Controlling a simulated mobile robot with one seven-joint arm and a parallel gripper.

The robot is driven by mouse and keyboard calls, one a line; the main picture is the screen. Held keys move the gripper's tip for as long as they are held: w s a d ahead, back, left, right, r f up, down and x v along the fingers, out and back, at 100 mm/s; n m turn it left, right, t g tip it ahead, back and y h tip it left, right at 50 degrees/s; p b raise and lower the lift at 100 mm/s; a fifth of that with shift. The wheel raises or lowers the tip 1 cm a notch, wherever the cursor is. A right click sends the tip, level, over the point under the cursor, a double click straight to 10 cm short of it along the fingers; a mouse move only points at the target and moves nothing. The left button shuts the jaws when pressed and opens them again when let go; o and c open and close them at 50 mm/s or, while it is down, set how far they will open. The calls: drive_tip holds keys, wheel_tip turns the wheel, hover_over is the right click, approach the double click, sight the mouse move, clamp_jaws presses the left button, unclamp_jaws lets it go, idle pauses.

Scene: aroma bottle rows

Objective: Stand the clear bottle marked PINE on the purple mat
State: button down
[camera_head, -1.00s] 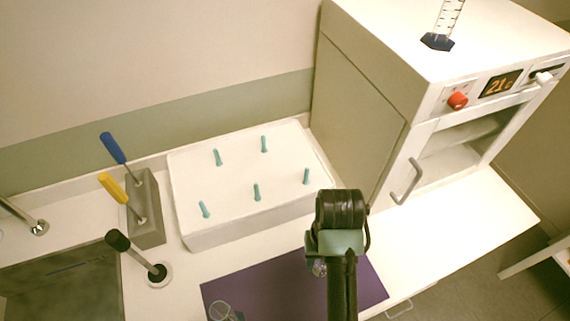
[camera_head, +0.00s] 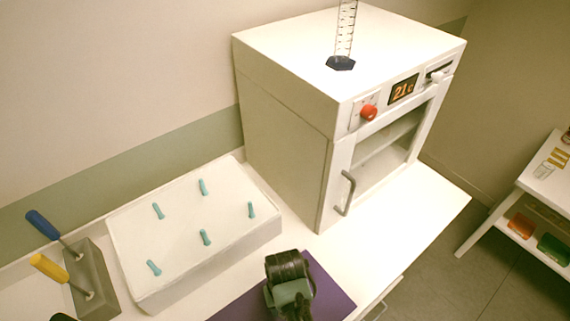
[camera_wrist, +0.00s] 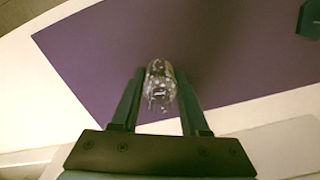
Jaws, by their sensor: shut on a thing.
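In the wrist view, my gripper (camera_wrist: 158,100) is shut on a small clear bottle (camera_wrist: 161,84), held between its two dark fingers over the purple mat (camera_wrist: 100,60). Whether the bottle touches the mat is not clear, and no PINE marking can be read. In the head view, my wrist covers part of the purple mat (camera_head: 330,287), and the fingertips and bottle are hidden.
A white box with teal pegs (camera_head: 180,250) stands behind the mat, beside a white oven (camera_head: 290,130) with a measuring cylinder (camera_head: 341,62) on top. A dark green object (camera_wrist: 310,18) shows at the wrist view's upper right. Counter right of the mat is clear.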

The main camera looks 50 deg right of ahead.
drive_tip(key=shift+f, duration=0.2)
drive_tip(key=shift+c, duration=2)
unclamp_jaws()
drive_tip(key=shift+r, duration=0.1)
wheel_tip(320, 180, up, 12)
drive_tip(key=shift+r, duration=0.15)
